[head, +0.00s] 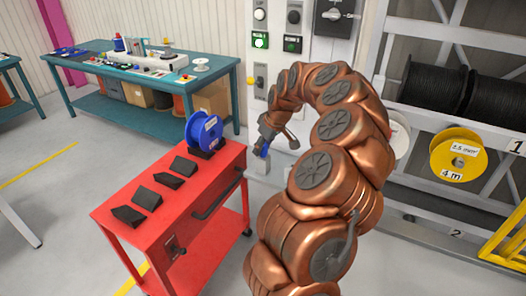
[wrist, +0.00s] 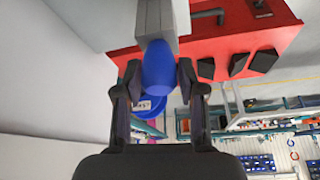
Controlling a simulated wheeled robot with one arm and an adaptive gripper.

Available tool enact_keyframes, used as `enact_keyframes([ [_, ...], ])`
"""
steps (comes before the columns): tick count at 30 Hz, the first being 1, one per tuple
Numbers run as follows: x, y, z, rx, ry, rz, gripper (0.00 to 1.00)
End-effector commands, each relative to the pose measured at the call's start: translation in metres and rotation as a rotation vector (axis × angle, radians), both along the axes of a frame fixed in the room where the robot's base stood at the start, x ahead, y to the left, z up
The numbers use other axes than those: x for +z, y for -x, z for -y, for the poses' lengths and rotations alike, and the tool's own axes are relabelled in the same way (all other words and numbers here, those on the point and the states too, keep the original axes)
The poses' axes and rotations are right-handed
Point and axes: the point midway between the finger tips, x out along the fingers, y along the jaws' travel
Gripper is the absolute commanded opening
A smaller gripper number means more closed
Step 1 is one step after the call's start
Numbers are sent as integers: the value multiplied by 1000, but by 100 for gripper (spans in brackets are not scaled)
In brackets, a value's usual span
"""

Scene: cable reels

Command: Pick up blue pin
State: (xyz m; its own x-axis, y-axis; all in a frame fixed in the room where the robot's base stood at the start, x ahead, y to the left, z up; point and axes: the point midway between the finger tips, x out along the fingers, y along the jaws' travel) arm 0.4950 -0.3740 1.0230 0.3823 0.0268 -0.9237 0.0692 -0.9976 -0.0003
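The blue pin (wrist: 158,66) has a rounded end and sticks out from a grey block (wrist: 157,18) in the wrist view. My gripper (wrist: 159,75) is open, with one dark finger on each side of the pin. Small gaps seem to show between the fingers and the pin, so I see no clear grip. In the head view a small blue piece, seemingly the pin (head: 262,150), shows at the end of my arm by the wall panel. My gripper (head: 268,134) is small and partly hidden there.
A red cart (head: 168,222) stands left of my arm, with several black wedges and a blue reel (head: 204,131) on top. A teal workbench (head: 150,84) is behind. A yellow reel (head: 458,155) hangs on the rack at right. Floor between cart and bench is clear.

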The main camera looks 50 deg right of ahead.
Motion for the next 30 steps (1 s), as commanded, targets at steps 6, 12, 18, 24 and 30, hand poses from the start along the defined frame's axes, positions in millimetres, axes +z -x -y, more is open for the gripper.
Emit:
enact_keyframes([
  [6,0,0,0,0,0,0,14],
  [12,0,0,0,0,0,0,0],
  [18,1,0,0,0,0,0,0],
  [24,18,-1,2,-3,5,5,0],
  [30,50,-1,2,-2,5,6,0],
])
